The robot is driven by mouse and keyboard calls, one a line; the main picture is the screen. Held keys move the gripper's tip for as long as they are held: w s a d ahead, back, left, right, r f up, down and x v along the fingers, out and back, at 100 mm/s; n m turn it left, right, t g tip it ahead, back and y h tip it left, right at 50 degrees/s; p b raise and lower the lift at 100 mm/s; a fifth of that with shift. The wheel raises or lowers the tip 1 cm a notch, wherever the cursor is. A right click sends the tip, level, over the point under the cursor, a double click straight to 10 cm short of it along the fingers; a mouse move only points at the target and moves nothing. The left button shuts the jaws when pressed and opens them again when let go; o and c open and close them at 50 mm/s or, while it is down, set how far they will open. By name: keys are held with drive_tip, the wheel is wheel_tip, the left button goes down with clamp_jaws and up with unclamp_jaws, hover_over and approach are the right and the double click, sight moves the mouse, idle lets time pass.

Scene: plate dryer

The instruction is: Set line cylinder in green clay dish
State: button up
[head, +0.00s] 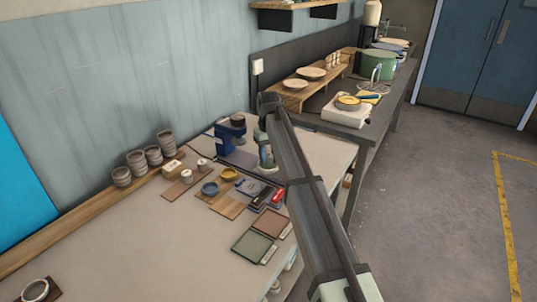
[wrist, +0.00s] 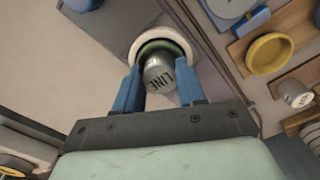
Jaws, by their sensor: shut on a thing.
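I cannot tell whether the cylinder touches the dish floor. In the head view my gripper (head: 266,157) is small, at the far part of the table beside a blue stand (head: 226,137); the cylinder is hard to make out there.
A yellow dish (head: 230,174), a blue dish (head: 210,188) and pale cylinders (head: 187,176) stand left of my arm. The yellow dish also shows in the wrist view (wrist: 270,54). Stacked cups (head: 138,162) line the wall. The table's front left is mostly clear.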

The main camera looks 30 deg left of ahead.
sight(269, 156)
drive_tip(key=shift+f, duration=0.25)
drive_tip(key=o, duration=1.1)
wheel_tip(269, 156, up, 13)
drive_tip(key=shift+f, duration=0.15)
